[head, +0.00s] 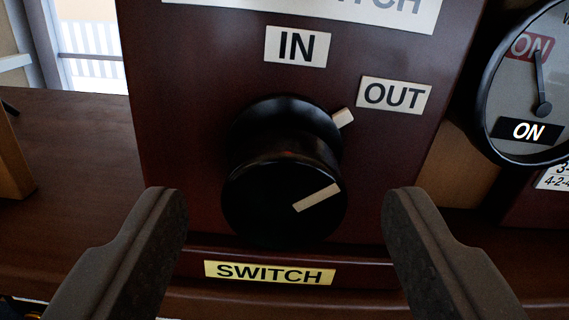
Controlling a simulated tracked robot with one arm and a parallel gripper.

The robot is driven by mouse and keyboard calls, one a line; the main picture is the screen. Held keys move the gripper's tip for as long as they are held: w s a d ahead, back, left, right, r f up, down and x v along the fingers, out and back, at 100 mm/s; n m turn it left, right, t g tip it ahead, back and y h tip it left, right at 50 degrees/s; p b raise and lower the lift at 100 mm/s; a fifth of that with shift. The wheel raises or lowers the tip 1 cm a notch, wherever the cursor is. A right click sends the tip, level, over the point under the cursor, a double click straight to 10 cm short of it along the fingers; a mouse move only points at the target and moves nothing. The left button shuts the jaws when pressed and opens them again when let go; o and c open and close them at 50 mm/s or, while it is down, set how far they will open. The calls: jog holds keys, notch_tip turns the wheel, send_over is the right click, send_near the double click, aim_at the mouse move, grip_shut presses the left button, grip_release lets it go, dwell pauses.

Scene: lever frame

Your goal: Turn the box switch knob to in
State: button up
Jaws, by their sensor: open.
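The box switch knob (265,205) is a black round knob on the front of a dark red-brown box (190,110). Its pale pointer lines point up and right, toward the OUT label (394,95). The IN label (297,47) is above the knob, up and left of OUT. My gripper (285,205) is open, with one finger on each side of the knob. Gaps show between both fingers and the knob in the picture; how far the tips reach in depth I cannot tell.
A yellow SWITCH label (269,273) is on the ledge below the knob. A round dial (525,85) reading ON stands at the right. A wooden surface (75,150) is at the left, with a window (90,40) behind it.

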jog(key=shift+w+p, duration=0.45)
jog(key=shift+w, duration=0.5)
jog(key=shift+w, duration=0.1)
jog(key=c, duration=1)
